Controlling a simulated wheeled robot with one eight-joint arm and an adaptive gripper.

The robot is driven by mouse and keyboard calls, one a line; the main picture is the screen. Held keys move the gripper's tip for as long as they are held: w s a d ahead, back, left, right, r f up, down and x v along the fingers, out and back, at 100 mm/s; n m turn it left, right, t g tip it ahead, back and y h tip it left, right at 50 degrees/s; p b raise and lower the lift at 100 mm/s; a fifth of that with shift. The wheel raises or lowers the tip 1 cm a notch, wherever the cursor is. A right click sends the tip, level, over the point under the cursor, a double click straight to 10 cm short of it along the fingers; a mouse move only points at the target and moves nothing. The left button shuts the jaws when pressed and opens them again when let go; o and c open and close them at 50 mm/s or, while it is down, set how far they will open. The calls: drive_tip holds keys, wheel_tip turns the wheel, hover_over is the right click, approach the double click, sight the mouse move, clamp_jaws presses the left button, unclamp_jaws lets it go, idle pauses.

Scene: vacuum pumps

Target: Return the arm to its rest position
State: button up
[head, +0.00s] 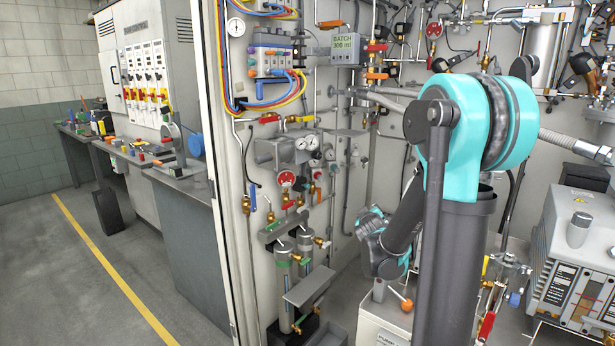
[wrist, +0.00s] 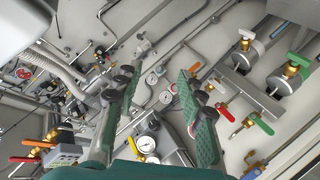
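My arm fills the right half of the head view, with its teal joint on top and a dark link running down. The far end of my arm is bent low behind that link, in front of the panel of gauges and valves. My gripper (wrist: 160,88) shows clearly in the wrist view. Its two fingers with green pads stand wide apart, and nothing is held between them. Gauges and pipes on the panel show beyond the gap. In the head view its fingers are too small and partly hidden to tell more.
A valve panel (head: 345,150) with pipes surrounds my arm. Two grey cylinders (head: 293,270) stand low on it, left of my arm's end. A white pump unit (head: 575,255) stands at right. Grey workbenches (head: 185,185) and open floor (head: 75,285) lie at left.

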drive_tip(key=s+a+f+m+g+y, duration=0.1)
drive_tip(key=s+f+m+g, duration=0.2)
drive_tip(key=s, duration=1.3)
drive_tip(key=s+a+f+m+g+y, duration=0.1)
drive_tip(key=s+f+m+g, duration=0.2)
drive_tip(key=s+f+g, duration=0.4)
drive_tip(key=s+f, duration=0.4)
drive_tip(key=s, duration=0.6)
drive_tip(key=shift+s+f+y, duration=0.2)
drive_tip(key=shift+s+y, duration=0.1)
